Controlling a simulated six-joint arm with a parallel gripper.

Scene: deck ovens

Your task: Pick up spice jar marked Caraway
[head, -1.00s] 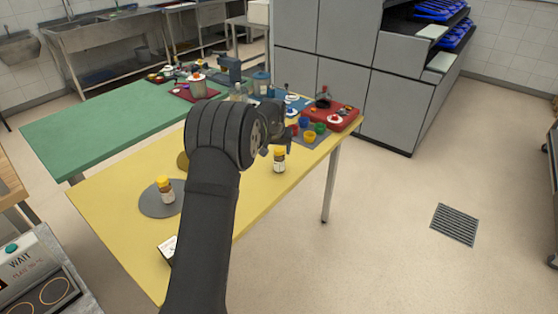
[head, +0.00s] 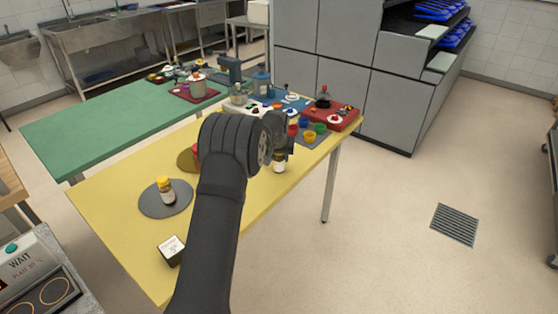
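A brown spice jar with a pale label (head: 279,163) stands near the right edge of the yellow table; my gripper (head: 281,147) is right over its top and hides its cap. I cannot tell whether the fingers touch it or how far they are open. A second jar with a yellow cap (head: 165,191) stands upright on a round grey mat (head: 150,208) at the left. A red-capped item (head: 195,152) is partly hidden behind my arm, at a round brown mat (head: 184,160). The label words are too small to read.
A black block with a white written face (head: 171,249) is at the table's front edge. Small coloured bowls (head: 310,137) on a grey mat and a red tray (head: 345,119) lie beyond my gripper. The yellow table (head: 112,203) is clear at left; a green table (head: 85,135) adjoins behind.

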